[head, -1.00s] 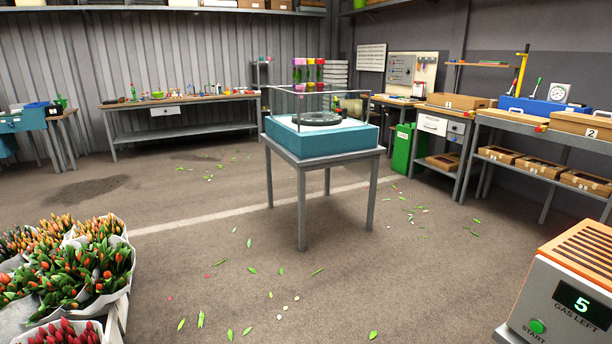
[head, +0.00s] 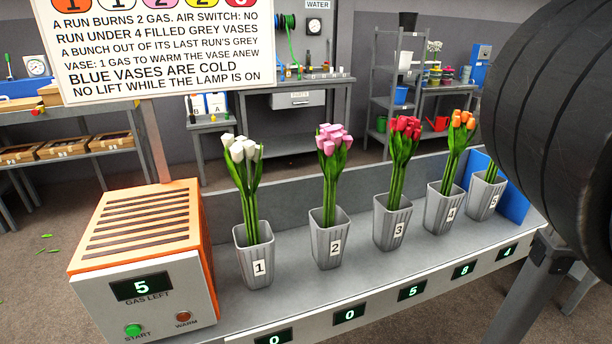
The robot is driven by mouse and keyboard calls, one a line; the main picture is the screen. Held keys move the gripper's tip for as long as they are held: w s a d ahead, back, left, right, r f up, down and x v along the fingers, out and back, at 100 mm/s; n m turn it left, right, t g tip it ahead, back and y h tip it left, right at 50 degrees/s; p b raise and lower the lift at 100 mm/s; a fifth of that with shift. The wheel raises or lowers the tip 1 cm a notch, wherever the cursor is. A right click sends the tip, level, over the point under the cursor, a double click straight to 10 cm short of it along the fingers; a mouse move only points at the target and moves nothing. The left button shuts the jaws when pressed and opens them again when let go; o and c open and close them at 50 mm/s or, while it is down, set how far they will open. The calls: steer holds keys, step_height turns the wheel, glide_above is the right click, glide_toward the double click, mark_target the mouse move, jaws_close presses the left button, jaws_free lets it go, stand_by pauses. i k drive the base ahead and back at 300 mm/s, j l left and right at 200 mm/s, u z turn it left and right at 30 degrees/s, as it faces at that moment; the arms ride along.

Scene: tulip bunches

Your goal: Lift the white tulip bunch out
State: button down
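The white tulip bunch (head: 242,150) stands upright in a grey ribbed vase (head: 254,262) labelled 1, at the left end of a grey bench. Its green stems go down into the vase, where their lower ends are hidden. A black, ringed rounded part of my own body fills the right edge of the head view. My gripper's fingers do not show.
Left of vase 1 is the gas unit (head: 140,262), reading 5, with START and WARM buttons. A rules sign (head: 160,45) stands above it. Pink tulips (head: 332,142), red tulips (head: 404,135) and orange tulips (head: 461,130) stand in vases to the right. Displays (head: 349,314) line the bench front.

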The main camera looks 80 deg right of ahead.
mark_target(238, 147)
steer(key=z, duration=1)
steer(key=l+z, duration=0.25)
steer(key=z, duration=0.2)
steer(key=l+z, duration=0.4)
steer(key=j, duration=0.1)
